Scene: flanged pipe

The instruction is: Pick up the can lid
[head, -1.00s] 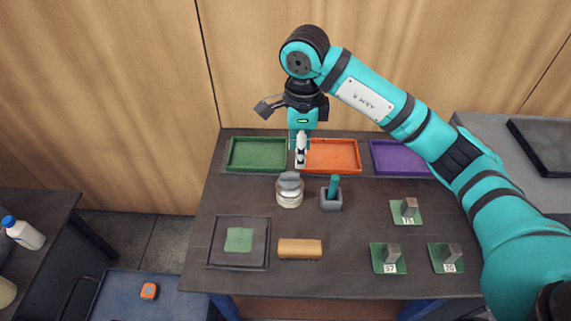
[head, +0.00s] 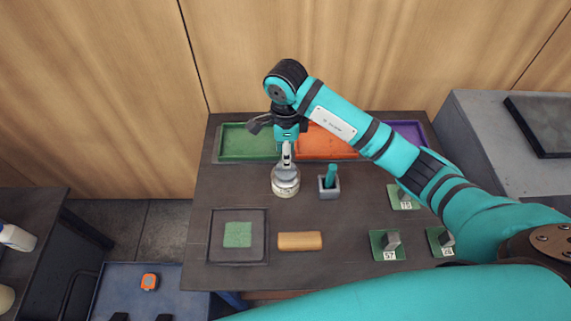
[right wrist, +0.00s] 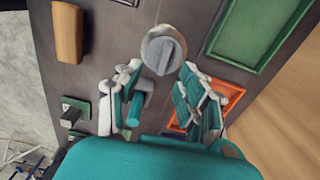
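The can (head: 286,188) is a short pale round container standing upright on the dark table. Its grey can lid (right wrist: 164,52) has a raised ridge across the top and sits on the can in the right wrist view. My right gripper (head: 287,160) comes down from above at the can's far side and hides part of the lid in the head view. In the right wrist view, the right gripper (right wrist: 161,72) is open, its fingers apart on either side below the lid. Contact with the lid cannot be told. My left gripper is not identifiable in view.
Green (head: 248,142), orange (head: 322,145) and purple (head: 412,133) trays line the back. A grey holder (head: 329,188) with a teal handle stands just right of the can. A tan block (head: 300,241) and square tray (head: 238,257) lie in front. Numbered green plates stand right.

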